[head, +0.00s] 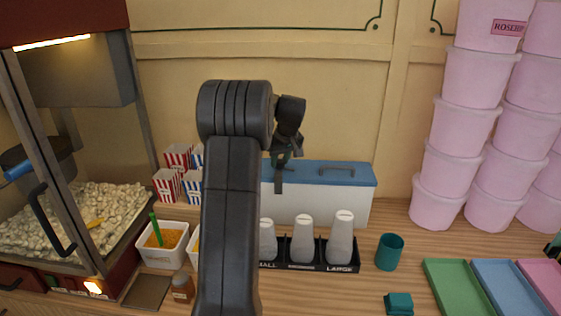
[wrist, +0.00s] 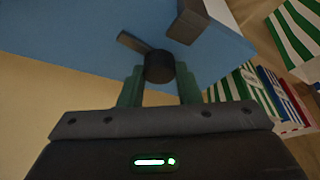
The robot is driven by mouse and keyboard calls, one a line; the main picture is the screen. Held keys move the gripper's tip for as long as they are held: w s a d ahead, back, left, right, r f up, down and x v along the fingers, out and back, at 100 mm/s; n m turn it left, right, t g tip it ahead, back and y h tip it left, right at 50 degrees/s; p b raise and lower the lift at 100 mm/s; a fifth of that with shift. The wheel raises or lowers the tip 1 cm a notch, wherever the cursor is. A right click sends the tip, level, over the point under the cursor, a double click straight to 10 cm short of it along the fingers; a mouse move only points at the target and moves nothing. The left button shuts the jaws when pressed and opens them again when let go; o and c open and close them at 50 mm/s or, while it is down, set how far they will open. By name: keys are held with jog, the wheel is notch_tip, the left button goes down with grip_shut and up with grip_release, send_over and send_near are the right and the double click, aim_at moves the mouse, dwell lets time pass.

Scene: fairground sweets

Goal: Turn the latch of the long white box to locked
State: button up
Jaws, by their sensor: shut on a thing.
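The long white box (head: 300,206) with a blue lid (head: 350,172) stands at the back of the counter, behind the cup rack. In the wrist view the blue surface (wrist: 80,48) fills the upper part. A dark round latch knob (wrist: 159,66) with a short bar (wrist: 132,42) pointing to the upper left sits on it. My gripper (wrist: 159,82) has its green fingers on either side of the knob, shut on it. In the head view my gripper (head: 284,160) is at the box's left part, and my arm hides the box's left end and the latch.
A dark block (wrist: 187,20) sits near the knob. Striped popcorn boxes (head: 168,184) stand left of the box. A black rack (head: 342,267) with white cups is in front. A teal cup (head: 389,252) and pink tubs (head: 440,200) stand to the right.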

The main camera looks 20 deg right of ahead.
jog(key=m+h, duration=0.1)
jog(key=m, duration=0.1)
jog(key=m+b, duration=0.1)
jog(key=m, duration=0.1)
jog(key=shift+a+m+h, duration=0.15)
jog(key=shift+m+h, duration=0.15)
jog(key=shift+h, duration=0.1)
jog(key=m+g+h, duration=0.1)
jog(key=m, duration=0.2)
jog(key=shift+w+m, duration=0.1)
jog(key=shift+m, duration=0.2)
jog(key=m+g+h, duration=0.1)
jog(key=m, duration=0.2)
jog(key=shift+m+b, duration=0.3)
jog(key=shift+b, duration=0.05)
jog(key=shift+w+m+g+h, duration=0.1)
jog(key=shift+m+g+h, duration=0.45)
jog(key=shift+m, duration=1.25)
jog(key=o, duration=1)
jog(key=shift+y, duration=0.25)
jog(key=shift+a+r, duration=0.1)
jog(key=shift+r, duration=0.05)
jog(key=b+v, duration=0.1)
jog(key=v, duration=1.2)
jog(key=shift+w+a+r+b, duration=0.15)
jog(key=shift+a+r+b, duration=0.1)
jog(key=shift+r+b, duration=0.05)
jog(key=shift+f, duration=0.15)
